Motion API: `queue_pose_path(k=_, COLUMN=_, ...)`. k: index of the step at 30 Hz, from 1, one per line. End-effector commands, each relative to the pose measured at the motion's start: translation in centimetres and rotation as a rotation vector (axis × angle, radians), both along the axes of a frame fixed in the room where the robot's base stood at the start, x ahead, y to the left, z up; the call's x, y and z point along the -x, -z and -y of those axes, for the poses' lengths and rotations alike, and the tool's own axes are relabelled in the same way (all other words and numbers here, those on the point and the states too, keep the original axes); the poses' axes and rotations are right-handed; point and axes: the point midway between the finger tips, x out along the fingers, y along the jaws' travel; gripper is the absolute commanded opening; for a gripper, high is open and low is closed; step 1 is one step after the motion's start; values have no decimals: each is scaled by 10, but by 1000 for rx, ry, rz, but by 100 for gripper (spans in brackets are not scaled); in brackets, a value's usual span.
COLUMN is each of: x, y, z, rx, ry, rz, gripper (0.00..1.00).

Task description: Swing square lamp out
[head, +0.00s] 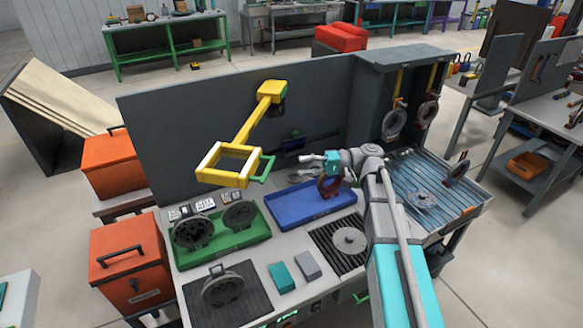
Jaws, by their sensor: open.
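The square lamp (207,178) is a yellow square frame on a yellow arm (250,122), fixed to a mount high on the grey back panel. Its frame hangs out over the left half of the bench, in front of the panel. A green handle (265,170) sticks out from the frame's right side. My gripper (304,158) is to the right of the handle, above the blue tray, and points left. It is open and apart from the lamp. Its fingers are small in this view.
Below the lamp, a green tray (252,240) holds dark round parts. A blue tray (290,213) lies under my gripper, with a dark red ring-shaped part (330,187) standing near it. A hood with hanging rings (394,123) stands at right. Orange boxes (130,265) flank the left.

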Motion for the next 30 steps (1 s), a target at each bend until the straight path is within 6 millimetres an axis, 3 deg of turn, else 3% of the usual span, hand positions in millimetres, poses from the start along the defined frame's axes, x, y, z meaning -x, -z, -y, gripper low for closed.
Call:
queue_pose_path(k=9, x=-6, y=0, z=23, rx=0, ry=-1, rz=0, gripper=51)
queue_pose_path(k=30, x=-3, y=7, z=24, rx=31, ry=5, rz=0, gripper=51)
